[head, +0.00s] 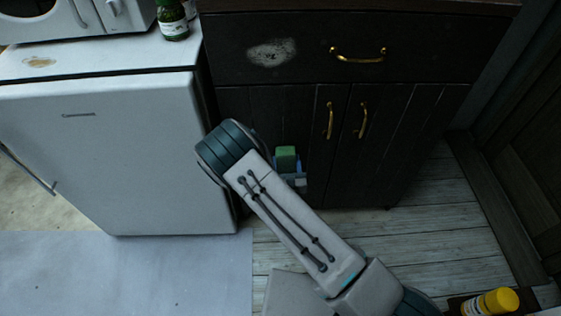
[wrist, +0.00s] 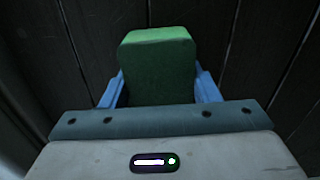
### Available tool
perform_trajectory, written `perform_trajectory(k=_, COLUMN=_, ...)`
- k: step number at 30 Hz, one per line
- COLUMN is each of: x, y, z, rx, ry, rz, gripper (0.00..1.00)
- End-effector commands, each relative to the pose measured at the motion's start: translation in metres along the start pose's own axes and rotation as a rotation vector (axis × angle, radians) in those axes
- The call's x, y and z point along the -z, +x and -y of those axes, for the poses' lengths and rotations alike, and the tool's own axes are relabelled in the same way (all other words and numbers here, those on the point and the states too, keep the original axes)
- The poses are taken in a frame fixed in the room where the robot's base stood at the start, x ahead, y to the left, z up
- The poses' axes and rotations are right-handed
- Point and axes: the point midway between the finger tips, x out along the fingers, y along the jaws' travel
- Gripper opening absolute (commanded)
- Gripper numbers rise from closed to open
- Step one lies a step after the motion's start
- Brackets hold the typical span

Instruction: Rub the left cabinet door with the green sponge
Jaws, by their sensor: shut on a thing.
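The green sponge (head: 286,158) is held in front of the left cabinet door (head: 294,105), low on the dark wooden cabinet. In the wrist view the sponge (wrist: 158,70) sits between the two blue fingers of my gripper (wrist: 160,90), which is shut on it. The dark planks of the door (wrist: 265,50) fill the background behind the sponge. I cannot tell whether the sponge touches the door. My arm hides part of the door's lower left in the head view.
A white fridge (head: 110,150) stands close on the left, with a green jar (head: 172,22) and a microwave (head: 60,18) on top. A drawer (head: 300,45) with a pale smudge (head: 272,52) is above the doors. Brass handles (head: 329,120) stick out. A yellow bottle (head: 490,302) is at lower right.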

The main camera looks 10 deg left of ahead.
Motion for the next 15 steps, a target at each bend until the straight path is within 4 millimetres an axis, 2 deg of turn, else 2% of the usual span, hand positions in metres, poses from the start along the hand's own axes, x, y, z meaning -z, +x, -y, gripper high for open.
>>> perform_trajectory(k=15, x=0.002, y=0.000, z=0.032, rx=0.003, ry=-0.002, rz=-0.002, gripper=0.43)
